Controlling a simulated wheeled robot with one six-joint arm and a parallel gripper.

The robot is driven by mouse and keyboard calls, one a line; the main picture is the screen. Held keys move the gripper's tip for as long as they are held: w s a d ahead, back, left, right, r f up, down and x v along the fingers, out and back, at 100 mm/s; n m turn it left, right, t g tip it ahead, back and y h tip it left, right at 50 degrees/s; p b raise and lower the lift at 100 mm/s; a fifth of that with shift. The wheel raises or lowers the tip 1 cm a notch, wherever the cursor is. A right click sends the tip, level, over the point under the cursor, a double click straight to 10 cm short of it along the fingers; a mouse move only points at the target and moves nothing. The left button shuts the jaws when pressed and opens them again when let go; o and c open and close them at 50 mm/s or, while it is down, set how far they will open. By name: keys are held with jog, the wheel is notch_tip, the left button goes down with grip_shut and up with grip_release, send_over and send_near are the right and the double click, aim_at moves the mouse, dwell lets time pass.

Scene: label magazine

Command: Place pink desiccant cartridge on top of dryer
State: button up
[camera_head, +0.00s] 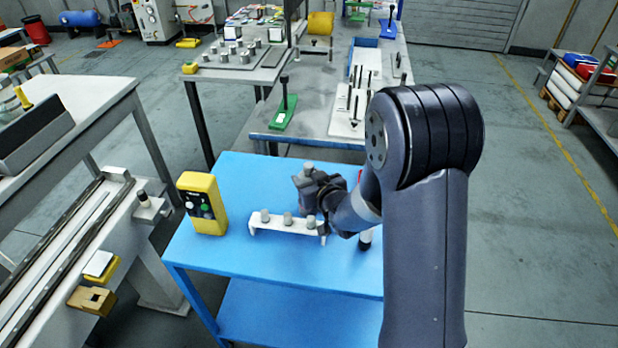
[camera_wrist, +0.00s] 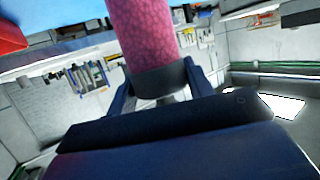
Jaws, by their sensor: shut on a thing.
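The pink desiccant cartridge (camera_wrist: 142,35) is a speckled pink cylinder with a dark grey collar, seen in the wrist view. My gripper (camera_wrist: 158,82) is shut on it, with one finger on each side of the collar. The cartridge runs out of the top of that view, so its far end is hidden. In the head view my gripper (camera_head: 318,193) is over the blue table, just behind the right end of a white rack, and no pink shows there. I cannot tell which thing is the dryer.
The blue table (camera_head: 225,258) carries the white rack (camera_head: 270,229) with three grey cylinders and a yellow button box (camera_head: 203,204) at left. A black and white piece (camera_head: 365,239) stands right of the rack. A grey bench behind holds a green stand (camera_head: 285,112).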

jog(key=shift+f+b, duration=0.25)
jog(key=shift+b, duration=0.05)
jog(key=o, duration=1.5)
jog(key=shift+o, duration=0.2)
jog(key=shift+r, duration=0.2)
jog(key=shift+s, duration=0.15)
jog(key=shift+o, duration=0.2)
jog(key=b+v, duration=0.1)
jog(key=v, duration=1)
jog(key=shift+s, duration=0.2)
jog(key=shift+o, duration=0.2)
jog(key=shift+s+d+r, duration=0.1)
jog(key=shift+r, duration=0.05)
